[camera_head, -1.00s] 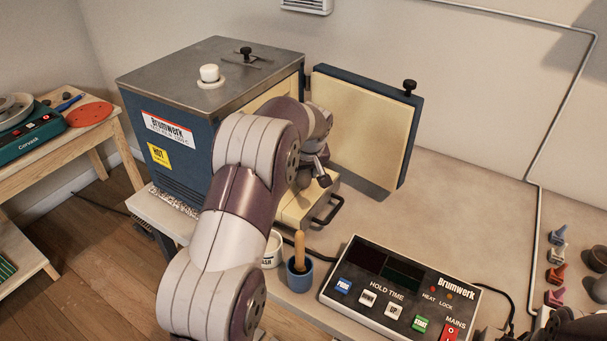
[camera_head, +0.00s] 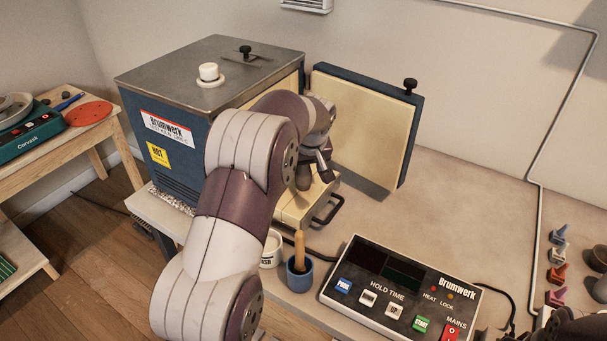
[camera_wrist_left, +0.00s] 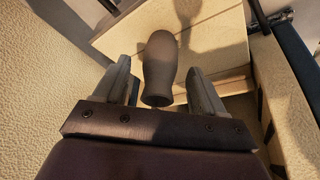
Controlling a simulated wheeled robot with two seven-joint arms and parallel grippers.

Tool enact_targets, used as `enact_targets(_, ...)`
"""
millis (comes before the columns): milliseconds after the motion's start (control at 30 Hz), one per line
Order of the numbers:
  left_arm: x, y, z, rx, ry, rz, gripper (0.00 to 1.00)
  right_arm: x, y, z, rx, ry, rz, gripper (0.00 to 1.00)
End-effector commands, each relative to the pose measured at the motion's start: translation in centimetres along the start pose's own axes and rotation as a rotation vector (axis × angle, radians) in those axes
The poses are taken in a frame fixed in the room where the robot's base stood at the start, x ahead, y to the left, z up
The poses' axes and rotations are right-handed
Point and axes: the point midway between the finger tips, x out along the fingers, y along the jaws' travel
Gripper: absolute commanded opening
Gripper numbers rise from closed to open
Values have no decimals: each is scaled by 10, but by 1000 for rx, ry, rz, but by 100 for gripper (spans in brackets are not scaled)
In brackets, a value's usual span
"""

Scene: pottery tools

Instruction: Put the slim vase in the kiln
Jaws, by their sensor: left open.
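The slim vase (camera_wrist_left: 160,66) is grey-brown and shows in the left wrist view, over a pale slab inside the kiln. My left gripper (camera_wrist_left: 158,82) is open, with one finger on each side of the vase's near end. I see gaps between the vase and both fingers. The blue kiln (camera_head: 180,135) stands at the left of the bench in the head view, its door (camera_head: 366,125) swung open to the right.
The control box (camera_head: 400,290) sits at the front of the bench. A blue cup (camera_head: 299,277) with a wooden-handled tool and a white pot (camera_head: 271,250) stand beside my left arm. The middle of the bench (camera_head: 465,205) is clear.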

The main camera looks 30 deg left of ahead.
Motion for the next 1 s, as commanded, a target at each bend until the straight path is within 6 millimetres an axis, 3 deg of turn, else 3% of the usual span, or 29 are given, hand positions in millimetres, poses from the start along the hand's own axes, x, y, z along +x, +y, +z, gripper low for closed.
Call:
enact_targets(200, -56, 1, 0, 0, 2, 2, 70, 5, 0, 1, 0, 0, 0, 50)
enact_targets(333, -76, 0, 0, 0, 1, 1, 70, 5, 0, 1, 0, 0, 0, 50)
enact_targets(500, -84, 0, 0, 0, -1, 0, 70, 5, 0, 1, 0, 0, 0, 50)
enact_targets(1000, -84, 0, 0, 0, 0, 0, 70, 5, 0, 1, 0, 0, 0, 50)
